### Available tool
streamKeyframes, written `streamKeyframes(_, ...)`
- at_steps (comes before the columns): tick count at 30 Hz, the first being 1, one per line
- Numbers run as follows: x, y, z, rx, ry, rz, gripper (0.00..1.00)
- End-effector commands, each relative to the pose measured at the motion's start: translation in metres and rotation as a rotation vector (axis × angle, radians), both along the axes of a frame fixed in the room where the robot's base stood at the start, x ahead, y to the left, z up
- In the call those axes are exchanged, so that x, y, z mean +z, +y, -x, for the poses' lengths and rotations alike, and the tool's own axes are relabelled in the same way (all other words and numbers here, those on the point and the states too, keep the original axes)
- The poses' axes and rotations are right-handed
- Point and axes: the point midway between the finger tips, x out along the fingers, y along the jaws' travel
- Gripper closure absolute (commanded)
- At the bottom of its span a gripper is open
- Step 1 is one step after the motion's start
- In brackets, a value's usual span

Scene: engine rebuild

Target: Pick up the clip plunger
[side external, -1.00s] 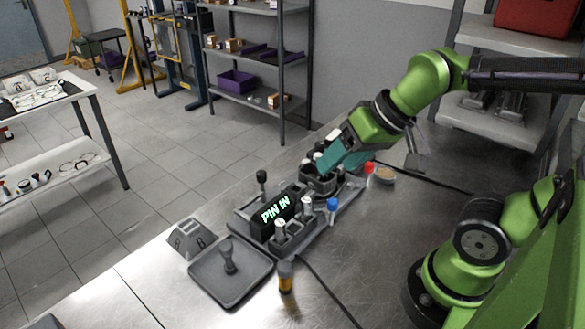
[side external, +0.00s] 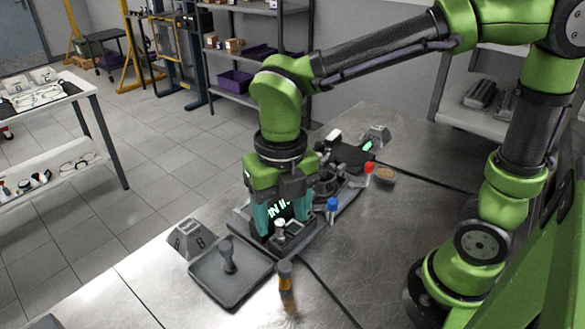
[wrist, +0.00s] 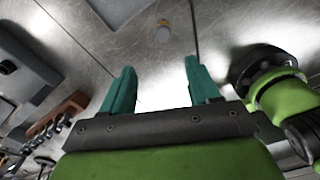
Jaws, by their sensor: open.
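My gripper (side external: 282,222) points down over the near end of the grey fixture, its teal fingers apart. A small silver-topped piece (side external: 280,227) stands in the dark holder (side external: 289,238) between or just in front of the fingers; I cannot tell which. A dark knobbed tool (side external: 228,257) stands upright in the grey tray (side external: 204,283), left of the gripper. I cannot tell for sure which piece is the clip plunger. In the wrist view the gripper (wrist: 159,68) is open, with only bare metal visible between its fingertips. The fingers hide part of the holder and the display.
A blue-capped piece (side external: 332,205) and red-capped piece (side external: 369,173) stand right of the gripper. A grey A/B block (side external: 191,238) is behind the tray. The right side of the bench is largely clear.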

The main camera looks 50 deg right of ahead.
Motion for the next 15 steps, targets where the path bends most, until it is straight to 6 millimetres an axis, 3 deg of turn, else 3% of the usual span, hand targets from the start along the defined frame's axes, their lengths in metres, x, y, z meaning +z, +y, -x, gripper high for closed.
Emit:
streamKeyframes(3, 0.002, -0.001, 0.001, 0.176, 0.006, 0.012, 0.39)
streamKeyframes(8, -0.001, -0.002, 0.003, 0.277, 0.012, 0.014, 0.39)
streamKeyframes(15, -0.044, -0.003, 0.003, 0.286, 0.018, 0.015, 0.39)
